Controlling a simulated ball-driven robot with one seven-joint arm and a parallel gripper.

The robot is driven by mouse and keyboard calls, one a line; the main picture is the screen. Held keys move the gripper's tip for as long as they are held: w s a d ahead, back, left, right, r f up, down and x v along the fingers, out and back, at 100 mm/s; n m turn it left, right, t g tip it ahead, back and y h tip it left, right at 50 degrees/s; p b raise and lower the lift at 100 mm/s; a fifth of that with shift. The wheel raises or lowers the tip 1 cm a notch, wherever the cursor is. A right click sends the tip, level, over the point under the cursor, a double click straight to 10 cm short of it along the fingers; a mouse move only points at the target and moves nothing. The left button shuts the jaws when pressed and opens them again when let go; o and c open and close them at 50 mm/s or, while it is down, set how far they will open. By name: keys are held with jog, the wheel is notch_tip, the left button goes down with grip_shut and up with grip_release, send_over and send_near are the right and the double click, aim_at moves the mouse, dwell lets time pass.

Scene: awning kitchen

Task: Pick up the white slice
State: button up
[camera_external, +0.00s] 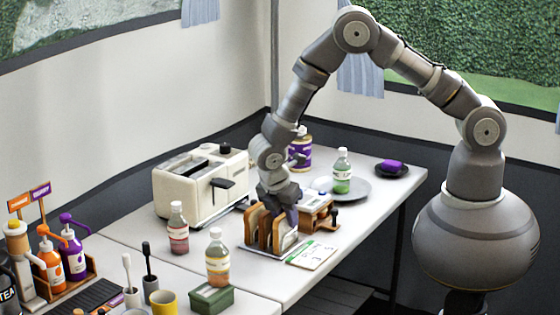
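A small rack (268,252) with upright slices stands on the white table. Brown slices (253,224) stand in its left part. A pale, whitish slice (289,239) with a brown edge stands at its right side, facing the front. My gripper (291,216) points down right over the rack, with its fingertips at the top of the pale slice. The fingers are small and dark here, so I cannot tell whether they touch or grip it. The slice's upper part is partly hidden by the gripper.
A cream toaster (203,185) stands left of the rack. A wooden box with a dark knob (318,212) is close on the right, and a printed card (311,253) lies in front. Bottles (217,258) and a green box (211,298) stand front left. A grey plate (352,190) with a green bottle (342,172) is behind.

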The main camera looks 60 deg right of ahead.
jog(key=shift+f, duration=0.25)
dwell(0.3)
jog(key=c, duration=0.5)
